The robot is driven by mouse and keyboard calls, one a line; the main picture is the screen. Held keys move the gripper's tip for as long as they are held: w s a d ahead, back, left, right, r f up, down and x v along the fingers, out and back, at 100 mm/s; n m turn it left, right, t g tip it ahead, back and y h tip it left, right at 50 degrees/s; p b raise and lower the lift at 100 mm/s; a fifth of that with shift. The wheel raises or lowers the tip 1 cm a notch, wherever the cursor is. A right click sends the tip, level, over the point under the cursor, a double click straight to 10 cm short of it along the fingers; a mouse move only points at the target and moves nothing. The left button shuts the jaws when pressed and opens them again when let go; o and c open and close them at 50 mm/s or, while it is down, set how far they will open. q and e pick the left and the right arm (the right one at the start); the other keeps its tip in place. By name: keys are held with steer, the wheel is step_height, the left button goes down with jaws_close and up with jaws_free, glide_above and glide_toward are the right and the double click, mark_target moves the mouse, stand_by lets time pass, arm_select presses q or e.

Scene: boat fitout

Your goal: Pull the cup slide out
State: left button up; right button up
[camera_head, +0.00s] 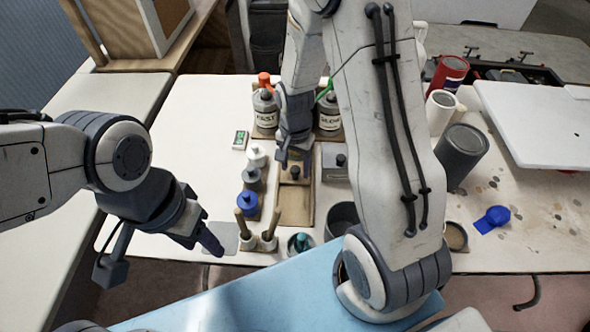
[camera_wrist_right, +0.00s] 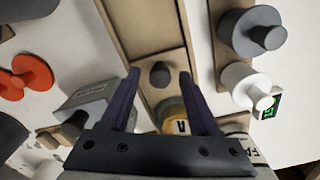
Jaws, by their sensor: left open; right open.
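The cup slide is a light wooden board (camera_head: 295,206) in a shallow wooden channel at the middle of the table, with a small dark knob (camera_head: 294,172). My right gripper (camera_head: 293,158) is over the slide, pointing down, open. In the right wrist view the knob (camera_wrist_right: 160,73) sits between the two spread fingertips, with gaps on both sides; contact is not visible. An amber round item (camera_wrist_right: 172,117) shows partly behind the gripper's palm. My left gripper (camera_head: 213,243) is near the table's front edge, left of the slide, and holds nothing.
Left of the slide stand white, grey and blue lidded pots (camera_head: 248,203) and two wooden-handled tools (camera_head: 268,240). Bottles labelled FAST (camera_head: 265,112) and SLOW (camera_head: 328,118) stand behind. A metal box (camera_head: 336,167) is close on the right. A dark bowl (camera_head: 341,215) stands front right.

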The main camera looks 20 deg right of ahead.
steer(key=shift+f, duration=0.85)
jaws_close()
stand_by(0.8)
